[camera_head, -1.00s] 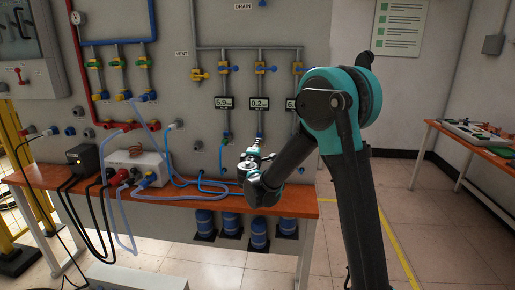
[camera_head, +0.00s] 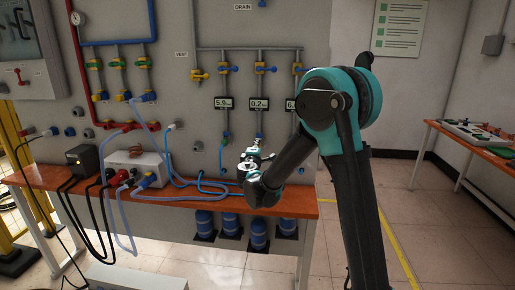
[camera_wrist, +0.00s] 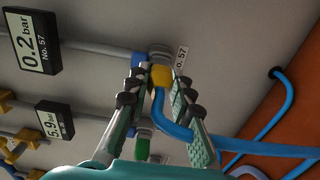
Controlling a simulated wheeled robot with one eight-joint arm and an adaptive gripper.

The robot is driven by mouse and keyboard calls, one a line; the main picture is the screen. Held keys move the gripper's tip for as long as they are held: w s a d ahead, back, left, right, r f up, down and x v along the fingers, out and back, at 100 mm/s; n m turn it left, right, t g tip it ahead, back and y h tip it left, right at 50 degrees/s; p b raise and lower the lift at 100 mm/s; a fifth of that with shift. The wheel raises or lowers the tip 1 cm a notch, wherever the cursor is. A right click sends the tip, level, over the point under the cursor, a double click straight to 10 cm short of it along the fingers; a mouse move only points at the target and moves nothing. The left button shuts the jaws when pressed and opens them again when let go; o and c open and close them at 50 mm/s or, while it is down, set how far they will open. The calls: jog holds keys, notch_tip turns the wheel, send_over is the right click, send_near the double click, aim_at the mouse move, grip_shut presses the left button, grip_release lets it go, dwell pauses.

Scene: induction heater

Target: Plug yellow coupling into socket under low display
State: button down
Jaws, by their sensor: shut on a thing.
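My gripper (camera_wrist: 160,85) is shut on the yellow coupling (camera_wrist: 160,76), which has a blue hose (camera_wrist: 170,128) bending away from it. The coupling is right at the grey socket (camera_wrist: 159,51) at the end of the pipe from the low display (camera_wrist: 32,40), which reads 0.2 bar. I cannot tell whether the coupling is seated in the socket or just in front of it. In the head view my gripper (camera_head: 257,152) is at the wall below the 0.2 display (camera_head: 259,104); the coupling is too small to make out there.
The 5.9 bar display (camera_wrist: 54,120) hangs on the neighbouring pipe, with a green coupling (camera_wrist: 142,148) below it. Several blue hoses cross the orange bench (camera_head: 215,206). A grey box (camera_head: 137,164) and a black box (camera_head: 83,157) stand at its left.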

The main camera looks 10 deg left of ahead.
jog(key=shift+w, duration=0.65)
dwell(0.4)
jog(key=c, duration=1.3)
grip_release()
jog(key=s, duration=1.2)
jog(key=s+d+f+m+g+h, duration=0.1)
jog(key=s+d+f+m+g, duration=0.25)
jog(key=d, duration=0.55)
jog(key=s+d+f+m+g+h, duration=0.2)
jog(key=s+d+f+m, duration=0.15)
jog(key=d, duration=0.55)
jog(key=s+d+f+m+g+h, duration=0.1)
jog(key=s+d+f+m+g, duration=0.25)
jog(key=d, duration=0.55)
jog(key=s+f+m+g+y, duration=0.1)
jog(key=s+f+m, duration=0.1)
jog(key=s, duration=0.4)
jog(key=s+d+f+m+g+y, duration=0.1)
jog(key=s+f+m+g+y, duration=0.1)
jog(key=s+f, duration=0.2)
jog(key=s+d+f+m+g+y, duration=0.1)
jog(key=s+f+m, duration=0.2)
jog(key=s, duration=0.5)
jog(key=shift+s+f+g+y, duration=0.25)
jog(key=shift+s+g+y, duration=0.05)
jog(key=shift+s+g, duration=0.1)
